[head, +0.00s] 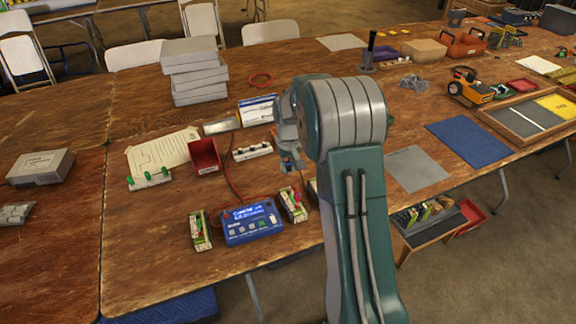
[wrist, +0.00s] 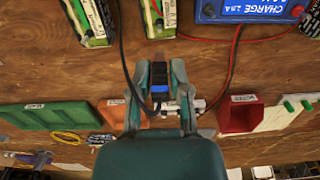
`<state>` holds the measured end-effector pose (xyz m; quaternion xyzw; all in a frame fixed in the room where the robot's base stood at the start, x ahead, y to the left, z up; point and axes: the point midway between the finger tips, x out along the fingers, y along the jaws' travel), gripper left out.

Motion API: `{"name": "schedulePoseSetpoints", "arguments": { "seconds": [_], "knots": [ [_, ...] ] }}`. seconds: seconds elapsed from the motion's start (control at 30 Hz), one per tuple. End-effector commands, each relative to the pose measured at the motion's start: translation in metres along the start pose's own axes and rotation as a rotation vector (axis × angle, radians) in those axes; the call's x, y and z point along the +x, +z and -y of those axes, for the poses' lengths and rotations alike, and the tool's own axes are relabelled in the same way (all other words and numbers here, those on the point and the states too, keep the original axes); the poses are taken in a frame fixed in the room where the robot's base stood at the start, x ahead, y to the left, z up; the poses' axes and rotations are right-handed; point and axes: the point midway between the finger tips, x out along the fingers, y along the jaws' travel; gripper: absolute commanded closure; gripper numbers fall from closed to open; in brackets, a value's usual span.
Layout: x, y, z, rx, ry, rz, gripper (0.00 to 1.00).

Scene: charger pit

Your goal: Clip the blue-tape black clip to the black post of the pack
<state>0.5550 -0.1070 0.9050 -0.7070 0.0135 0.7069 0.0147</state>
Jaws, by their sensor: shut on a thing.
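My gripper (wrist: 160,82) is shut on the black clip (wrist: 160,74), which has a blue tape band, seen in the wrist view. A black cable runs from it toward the top left. A pack (wrist: 158,20) with a red part on top lies beyond the clip, apart from it; another pack (wrist: 90,22) is to its left. In the head view my gripper (head: 291,165) is above the table behind a pack (head: 293,204); another pack (head: 200,230) is left of the blue charger (head: 252,222).
The charger's lit face also shows in the wrist view (wrist: 252,10), with a red cable near it. A red bin (head: 204,156), a white strip with green pegs (head: 149,180) and a white block strip (head: 252,151) stand behind. Bare wood lies between clip and packs.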

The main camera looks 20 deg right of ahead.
Motion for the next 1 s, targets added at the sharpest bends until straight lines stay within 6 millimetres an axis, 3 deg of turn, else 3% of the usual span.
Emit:
{"name": "schedulePoseSetpoints", "arguments": {
  "seconds": [1.0],
  "knots": [
    [0.051,0.000,0.000,0.000,0.001,0.001,1.00]
  ]
}}
